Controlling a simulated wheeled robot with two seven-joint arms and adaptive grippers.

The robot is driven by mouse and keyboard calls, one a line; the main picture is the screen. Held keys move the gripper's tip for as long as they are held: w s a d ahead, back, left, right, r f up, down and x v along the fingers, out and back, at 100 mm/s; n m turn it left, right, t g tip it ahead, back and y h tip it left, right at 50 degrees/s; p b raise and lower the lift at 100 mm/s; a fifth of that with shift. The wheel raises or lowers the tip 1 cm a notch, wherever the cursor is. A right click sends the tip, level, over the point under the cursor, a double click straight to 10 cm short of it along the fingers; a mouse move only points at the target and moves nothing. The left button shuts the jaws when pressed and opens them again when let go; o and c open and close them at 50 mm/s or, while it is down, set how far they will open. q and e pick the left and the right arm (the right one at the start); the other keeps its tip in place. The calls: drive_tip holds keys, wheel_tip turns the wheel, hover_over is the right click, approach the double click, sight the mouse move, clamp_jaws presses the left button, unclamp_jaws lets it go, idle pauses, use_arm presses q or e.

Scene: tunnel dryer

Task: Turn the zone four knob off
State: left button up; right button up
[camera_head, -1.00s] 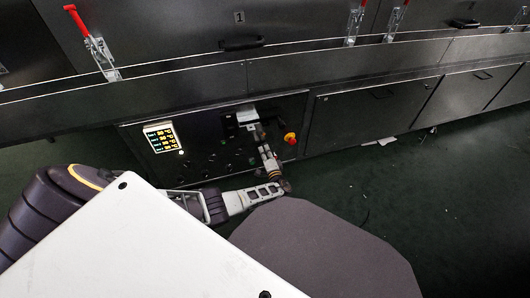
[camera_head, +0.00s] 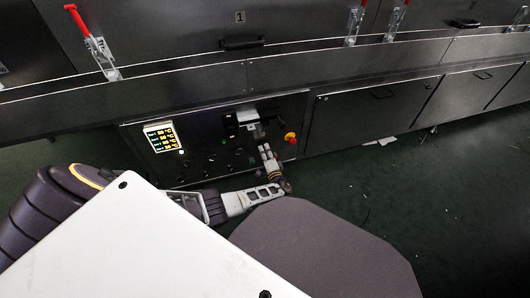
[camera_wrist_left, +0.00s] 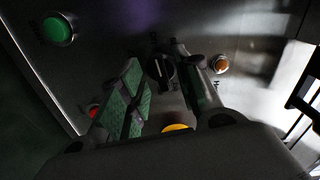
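The control panel (camera_head: 215,165) is on the dark dryer front, with several small dark knobs in its lower part. My left gripper (camera_head: 257,132) is at the panel's right half, close to its face. In the left wrist view, my left gripper (camera_wrist_left: 158,62) is open, its two green-padded fingers apart. A black knob (camera_wrist_left: 161,69) with a pale pointer line stands between the fingertips; I cannot tell whether they touch it. Its label is not readable, so I cannot tell its zone. My right gripper is not in view.
A red stop button on yellow (camera_head: 290,138) is right of the gripper. A lit display (camera_head: 162,137) is at the panel's left. The left wrist view shows a green button (camera_wrist_left: 58,29) and an orange light (camera_wrist_left: 221,64) nearby. Dark floor lies open at right.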

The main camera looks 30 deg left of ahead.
use_arm(q)
drive_tip(key=v, duration=1.1)
drive_tip(key=shift+s, duration=0.2)
drive_tip(key=shift+d, duration=0.15)
drive_tip(key=shift+s+f, duration=0.1)
drive_tip(key=s+d+n+g+h, duration=0.2)
drive_tip(key=s+g+h, duration=0.15)
drive_tip(key=s, duration=0.35)
drive_tip(key=s+d+n+g+h, duration=0.2)
drive_tip(key=s+n+g+h, duration=0.1)
drive_tip(key=s+g, duration=0.3)
drive_tip(key=s+d+r+h, duration=0.2)
drive_tip(key=s+r+h, duration=0.1)
drive_tip(key=s+r, duration=0.2)
drive_tip(key=s+d+r+m+t+h, duration=0.1)
drive_tip(key=s+r+h, duration=0.3)
drive_tip(key=r, duration=0.5)
drive_tip(key=shift+s+d+p, duration=0.35)
drive_tip(key=shift+s+d, duration=0.45)
drive_tip(key=shift+s, duration=0.15)
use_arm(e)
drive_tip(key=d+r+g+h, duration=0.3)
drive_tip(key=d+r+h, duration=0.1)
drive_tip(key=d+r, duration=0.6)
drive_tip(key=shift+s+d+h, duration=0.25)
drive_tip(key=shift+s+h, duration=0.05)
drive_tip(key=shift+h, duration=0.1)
